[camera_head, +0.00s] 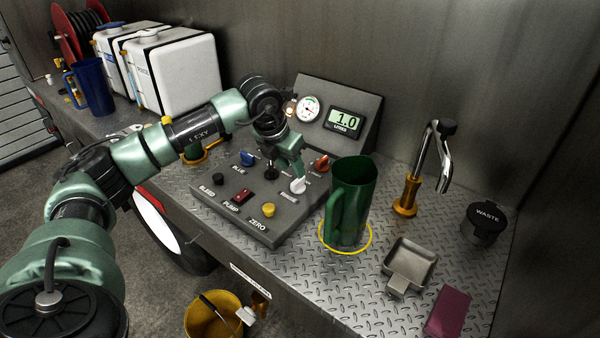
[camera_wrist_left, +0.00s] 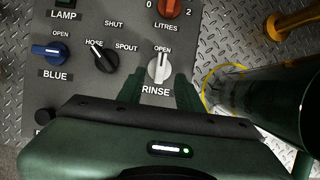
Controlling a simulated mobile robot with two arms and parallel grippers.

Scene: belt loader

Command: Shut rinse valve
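The rinse valve is a white knob (camera_head: 299,186) on the sloped grey control panel. In the left wrist view the white knob (camera_wrist_left: 159,68) sits above the word RINSE, its grip upright toward the word OPEN. My left gripper (camera_head: 296,170) is just above the knob in the head view. In the left wrist view the fingers of my left gripper (camera_wrist_left: 159,88) stand apart, one on each side of the knob, with gaps showing. I cannot tell how high the tips are. My right gripper is not in view.
The panel also has a blue knob (camera_wrist_left: 50,51), a black hose/spout knob (camera_wrist_left: 103,56) and an orange litres knob (camera_head: 322,162). A tall green jug (camera_head: 352,205) stands close right, in a yellow ring. A tap (camera_head: 407,190) and grey tray (camera_head: 411,262) are farther right.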

